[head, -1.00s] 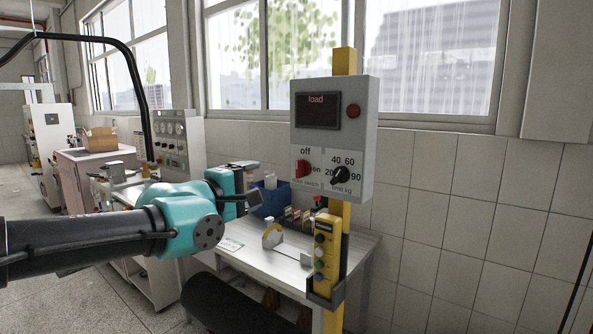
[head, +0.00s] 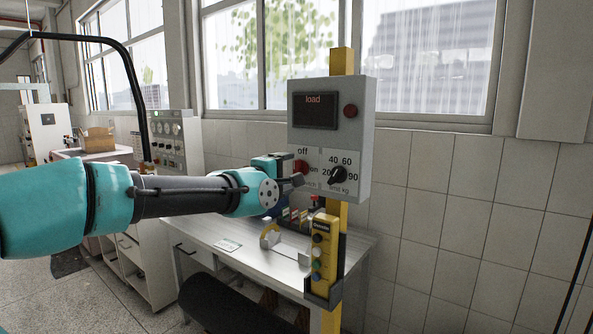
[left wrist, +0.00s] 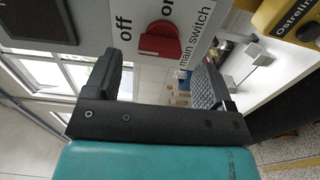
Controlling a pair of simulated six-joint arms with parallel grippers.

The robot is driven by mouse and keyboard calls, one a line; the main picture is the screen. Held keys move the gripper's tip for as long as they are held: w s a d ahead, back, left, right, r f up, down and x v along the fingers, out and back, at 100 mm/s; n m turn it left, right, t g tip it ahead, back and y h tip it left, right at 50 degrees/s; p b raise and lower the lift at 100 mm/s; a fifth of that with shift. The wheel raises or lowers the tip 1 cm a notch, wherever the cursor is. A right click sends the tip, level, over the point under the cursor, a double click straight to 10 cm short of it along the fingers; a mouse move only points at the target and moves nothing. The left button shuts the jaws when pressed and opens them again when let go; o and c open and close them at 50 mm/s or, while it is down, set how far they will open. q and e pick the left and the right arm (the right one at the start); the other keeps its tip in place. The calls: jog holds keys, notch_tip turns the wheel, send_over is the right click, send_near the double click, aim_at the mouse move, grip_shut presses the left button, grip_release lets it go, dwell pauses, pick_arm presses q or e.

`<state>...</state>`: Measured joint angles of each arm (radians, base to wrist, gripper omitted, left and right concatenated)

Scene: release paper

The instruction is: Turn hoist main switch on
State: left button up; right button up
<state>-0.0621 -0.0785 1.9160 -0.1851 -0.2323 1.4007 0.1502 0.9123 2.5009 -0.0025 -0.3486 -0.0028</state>
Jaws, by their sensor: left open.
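The red main switch knob (head: 301,168) is on the grey control box (head: 362,140), below the "off" label and left of "on". In the head view my left gripper (head: 296,180) is at the knob and covers part of it. In the left wrist view the knob (left wrist: 160,42) lies ahead of the open, empty fingers (left wrist: 158,76), roughly midway between them. Its grip bar runs across the picture there, seemingly toward the "off" side. I cannot tell whether a finger touches it. My right gripper is not in view.
The black limit knob (head: 338,175) is just right of the switch. A yellow button pendant (head: 325,255) hangs below the box on the yellow post (head: 343,62). A workbench (head: 215,232) with small items stands behind my left arm.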

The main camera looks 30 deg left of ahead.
aim_at(294, 170)
pick_arm(q)
jog(key=shift+w+d, duration=0.15)
jog(key=shift+w, duration=1.05)
jog(key=shift+w+d, duration=0.1)
jog(key=shift+w, duration=1.1)
jog(key=shift+c, duration=0.3)
jog(key=c, duration=0.9)
